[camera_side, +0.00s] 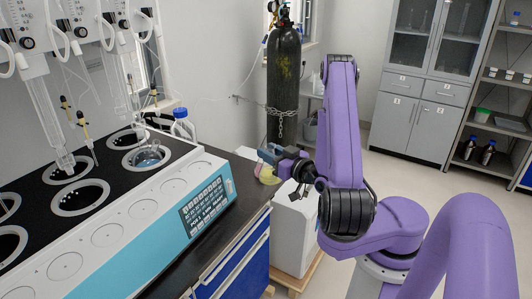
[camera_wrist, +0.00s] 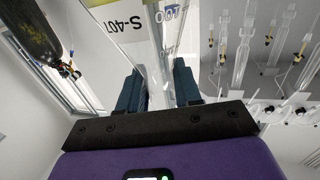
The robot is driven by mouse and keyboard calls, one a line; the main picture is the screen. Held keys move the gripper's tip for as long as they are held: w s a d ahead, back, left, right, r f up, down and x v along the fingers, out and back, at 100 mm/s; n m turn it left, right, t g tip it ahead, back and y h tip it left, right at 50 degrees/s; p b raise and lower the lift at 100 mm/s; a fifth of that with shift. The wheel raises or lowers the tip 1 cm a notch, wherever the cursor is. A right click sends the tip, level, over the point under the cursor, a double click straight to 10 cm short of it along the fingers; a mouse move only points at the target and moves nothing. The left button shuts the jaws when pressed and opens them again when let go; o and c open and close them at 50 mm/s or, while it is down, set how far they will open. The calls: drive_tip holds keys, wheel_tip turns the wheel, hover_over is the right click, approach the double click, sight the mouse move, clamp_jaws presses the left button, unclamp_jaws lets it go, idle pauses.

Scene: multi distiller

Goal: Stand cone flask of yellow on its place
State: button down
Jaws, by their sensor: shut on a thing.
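The yellow cone flask (camera_side: 267,176) is small in the side view, just below my gripper (camera_side: 270,154), beyond the right end of the distiller. In the wrist view the clear neck of the flask (camera_wrist: 156,62) stands between the two dark blue fingers of my gripper (camera_wrist: 158,88), which are shut on it. Its yellow content and an S-401 label show at the top edge; the rest of the flask is out of frame. The distiller (camera_side: 170,215) has a black top with ringed round wells.
Glass tubes and droppers (camera_side: 45,110) hang over the back wells. A blue-capped bottle (camera_side: 182,124) stands behind the distiller. A dark gas cylinder (camera_side: 284,85) stands behind my arm. A white box (camera_side: 293,235) is below it, beside the dark bench edge.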

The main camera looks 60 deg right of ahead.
drive_tip(key=shift+s+a+r, duration=0.2)
drive_tip(key=shift+s+r, duration=0.1)
drive_tip(key=shift+s, duration=0.2)
